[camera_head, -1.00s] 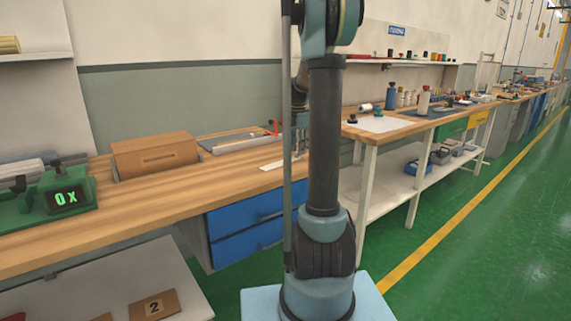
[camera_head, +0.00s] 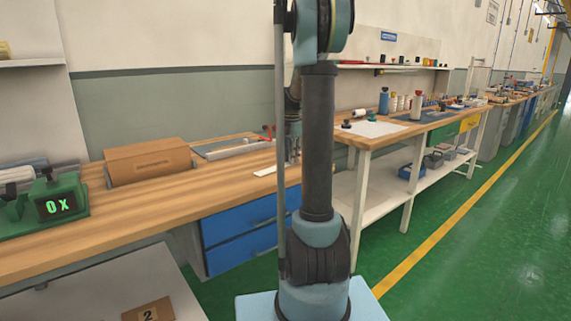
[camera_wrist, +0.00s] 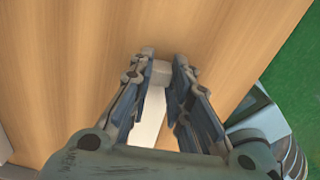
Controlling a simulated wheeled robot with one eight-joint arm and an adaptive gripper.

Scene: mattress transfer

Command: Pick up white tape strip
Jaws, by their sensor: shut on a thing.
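The white tape strip (camera_head: 265,171) lies near the front edge of the wooden bench, just left of my arm in the head view. In the wrist view, the strip (camera_wrist: 149,118) shows as a pale band between the fingers of my gripper (camera_wrist: 164,62). My gripper is shut on the strip, low over the bench top. A pale grey end piece shows between the fingertips. In the head view my gripper (camera_head: 292,152) is partly hidden behind my arm. I cannot tell whether the strip is clear of the wood.
On the wooden bench (camera_head: 150,207) stand a brown box (camera_head: 150,163), a green device (camera_head: 52,203) reading 0x, and a grey tray (camera_head: 230,147) with a red item. Blue drawers (camera_head: 240,225) are below. A second bench (camera_head: 350,139) stands right. Green floor is open at right.

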